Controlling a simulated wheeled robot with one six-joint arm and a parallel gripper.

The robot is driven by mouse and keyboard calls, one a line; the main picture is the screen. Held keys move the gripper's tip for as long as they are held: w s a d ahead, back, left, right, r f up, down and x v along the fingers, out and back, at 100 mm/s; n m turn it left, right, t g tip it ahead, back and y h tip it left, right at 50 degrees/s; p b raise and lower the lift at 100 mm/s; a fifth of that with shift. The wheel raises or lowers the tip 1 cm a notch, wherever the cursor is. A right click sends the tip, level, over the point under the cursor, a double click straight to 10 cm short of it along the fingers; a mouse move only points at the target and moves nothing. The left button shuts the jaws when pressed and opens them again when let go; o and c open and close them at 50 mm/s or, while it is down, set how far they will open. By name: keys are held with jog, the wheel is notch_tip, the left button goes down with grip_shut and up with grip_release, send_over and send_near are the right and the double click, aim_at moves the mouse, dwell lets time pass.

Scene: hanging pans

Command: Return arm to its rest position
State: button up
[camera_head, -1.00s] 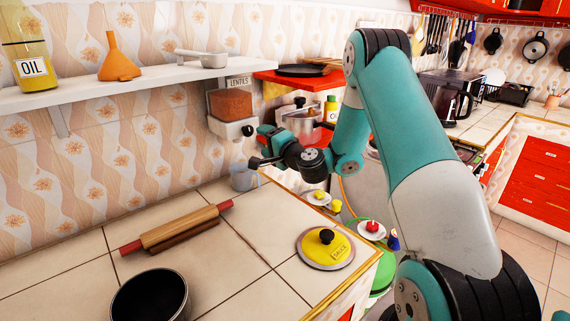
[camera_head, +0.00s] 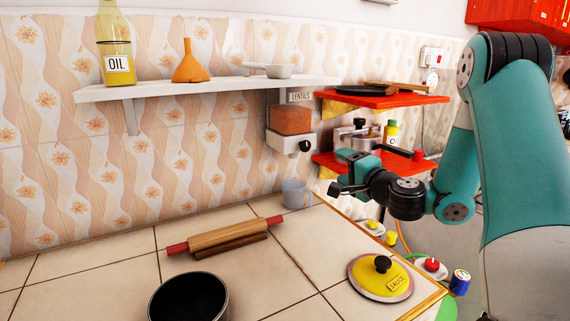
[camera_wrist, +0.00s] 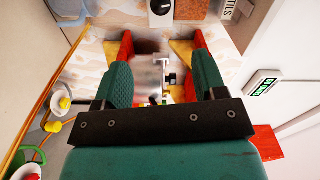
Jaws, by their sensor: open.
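My gripper (camera_head: 337,171) is at the right of the head view, above the counter's right edge and in front of the red shelves. In the wrist view its two teal fingers (camera_wrist: 164,80) stand wide apart with nothing between them. My teal arm folds in an elbow at the right side of the head view. The lentils dispenser (camera_head: 290,122) is on the wall to the upper left of the gripper. A clear cup (camera_head: 297,194) stands on the counter left of and below the gripper.
A black pot (camera_head: 188,300), a rolling pin (camera_head: 225,236) and a yellow sauce lid (camera_head: 380,277) are on the tiled counter (camera_head: 285,285). A wall shelf (camera_head: 200,88) holds an oil bottle (camera_head: 115,45), an orange funnel (camera_head: 190,65) and a measuring cup (camera_head: 278,71). Red shelves (camera_head: 380,97) stand behind.

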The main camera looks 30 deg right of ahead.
jog(key=s+a+r+n+g+y, duration=0.1)
jog(key=s+a+n+g+y, duration=0.15)
jog(key=a+n, duration=0.4)
jog(key=s+a+n+g+y, duration=0.2)
jog(key=a+n+g+y, duration=0.15)
jog(key=a, duration=0.65)
jog(key=s+a+r+n+g+y, duration=0.1)
jog(key=s+a+n+g+y, duration=0.25)
jog(key=a, duration=0.45)
jog(key=s+a+f+n+g+h, duration=0.2)
jog(key=s+a+n+g, duration=0.35)
jog(key=s, duration=0.45)
jog(key=s+d+n+g+h, duration=0.2)
jog(key=s+n+g+h, duration=0.1)
jog(key=s, duration=0.7)
jog(key=shift+s+n+h, duration=0.3)
jog(key=shift+s+h, duration=0.05)
jog(key=shift+h, duration=0.1)
jog(key=shift+a, duration=0.1)
jog(key=shift+c, duration=0.2)
